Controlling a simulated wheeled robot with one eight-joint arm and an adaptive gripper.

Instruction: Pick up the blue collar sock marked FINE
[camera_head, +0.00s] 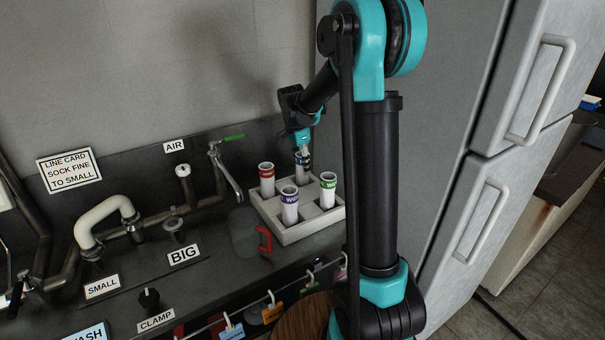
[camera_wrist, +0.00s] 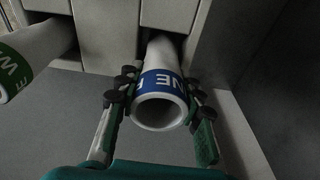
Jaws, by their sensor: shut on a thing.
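The blue collar sock (camera_wrist: 163,85) is a white tube with a blue band; the letters "NE" show on it in the wrist view. In the head view the same sock (camera_head: 303,158) stands in the back compartment of a pale rack (camera_head: 308,229). My gripper (camera_wrist: 160,105) has its fingers closed on both sides of the blue collar, near the tube's open end. In the head view my gripper (camera_head: 302,146) is over the sock from above. The sock's lower part is hidden by the rack.
Red-collar (camera_head: 267,180), purple-collar (camera_head: 289,206) and green-collar (camera_head: 328,190) socks stand in the same rack; the green one (camera_wrist: 30,50) is close to my gripper. A clear jug with a red handle (camera_head: 264,240) stands left of the rack. A wall lies behind and a grey cabinet at right.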

